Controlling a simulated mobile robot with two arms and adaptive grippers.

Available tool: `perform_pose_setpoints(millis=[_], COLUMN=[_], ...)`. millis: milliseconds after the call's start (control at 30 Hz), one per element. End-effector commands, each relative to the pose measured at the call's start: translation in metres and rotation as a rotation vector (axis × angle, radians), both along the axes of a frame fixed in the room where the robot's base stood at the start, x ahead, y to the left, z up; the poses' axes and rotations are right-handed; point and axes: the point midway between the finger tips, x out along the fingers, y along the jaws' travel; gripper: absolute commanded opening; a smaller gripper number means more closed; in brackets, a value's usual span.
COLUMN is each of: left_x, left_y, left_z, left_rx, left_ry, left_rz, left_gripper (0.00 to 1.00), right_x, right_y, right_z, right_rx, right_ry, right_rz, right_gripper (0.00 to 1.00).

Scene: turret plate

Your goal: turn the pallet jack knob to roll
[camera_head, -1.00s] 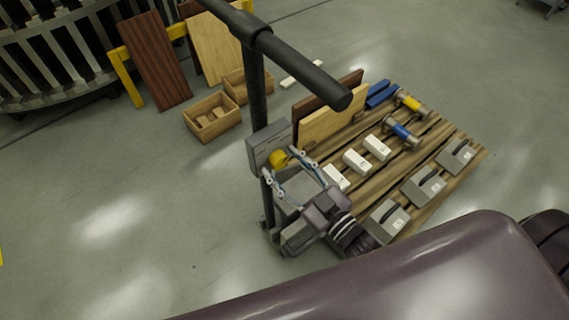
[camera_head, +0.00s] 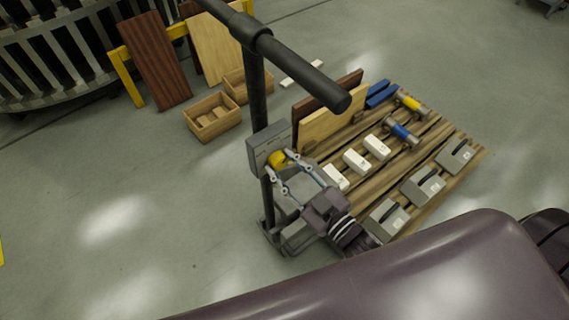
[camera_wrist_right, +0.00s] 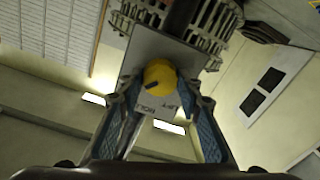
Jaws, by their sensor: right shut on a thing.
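The pallet jack (camera_head: 259,90) is a black post with a crossbar handle and a grey control box (camera_head: 264,146). A round yellow knob (camera_head: 277,157) sits on the box face. My right gripper (camera_head: 284,163) has its two blue-padded fingers on either side of the knob, shut on it. In the right wrist view the yellow knob (camera_wrist_right: 160,77) lies between the fingertips, with a dark pointer mark toward its lower left. Small inverted lettering below it is hard to read; the left word looks like ROLL. My left gripper is not in view.
A wooden pallet (camera_head: 435,125) right of the post carries boards, white blocks, grey cases and spools. Wooden crates (camera_head: 211,117) and leaning boards (camera_head: 155,62) stand behind. The floor at left is clear.

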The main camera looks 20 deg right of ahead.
Motion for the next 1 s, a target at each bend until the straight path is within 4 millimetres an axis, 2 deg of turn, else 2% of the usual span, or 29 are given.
perform_pose_setpoints(millis=[200,600,1000], left_x=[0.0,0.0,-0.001], left_y=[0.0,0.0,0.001], left_z=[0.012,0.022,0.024], left_rx=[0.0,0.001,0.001], left_ry=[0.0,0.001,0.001], left_rz=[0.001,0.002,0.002], left_gripper=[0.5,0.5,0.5], right_x=[0.0,0.0,0.0], right_y=[0.0,0.0,0.001], right_z=[0.003,0.001,0.0], right_rx=[-0.162,-0.488,-0.676], right_ry=[-0.059,-0.177,-0.246], right_rz=[-0.001,-0.002,-0.001], right_gripper=[0.08,0.08,0.08])
